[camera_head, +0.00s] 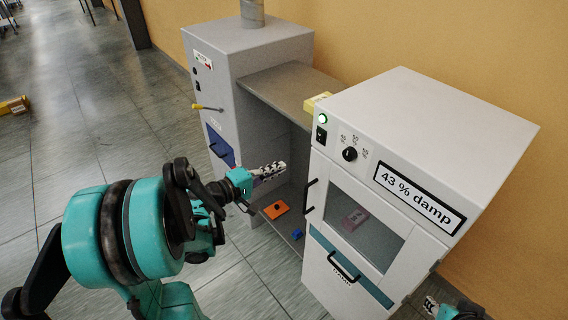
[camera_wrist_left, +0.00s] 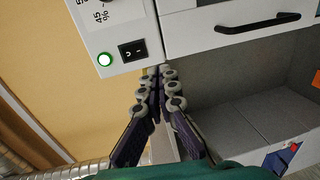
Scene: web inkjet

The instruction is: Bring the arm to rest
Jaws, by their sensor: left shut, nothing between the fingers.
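My left arm comes in from the left in the head view. Its gripper (camera_head: 278,168) is shut and empty, in front of the open bay between the two grey-white machines. In the left wrist view the two fingers (camera_wrist_left: 161,75) lie together with nothing between them, near the white machine's lit green button (camera_wrist_left: 104,59) and black switch (camera_wrist_left: 131,50). My right gripper (camera_head: 431,305) shows only in part at the bottom right, beside the white machine; I cannot tell whether it is open.
The white machine (camera_head: 430,120) reads "43 % damp"; its window shows a pinkish block (camera_head: 354,219). The grey machine (camera_head: 222,60) stands left. An orange piece (camera_head: 275,210) and a blue piece (camera_head: 297,233) lie low in the bay.

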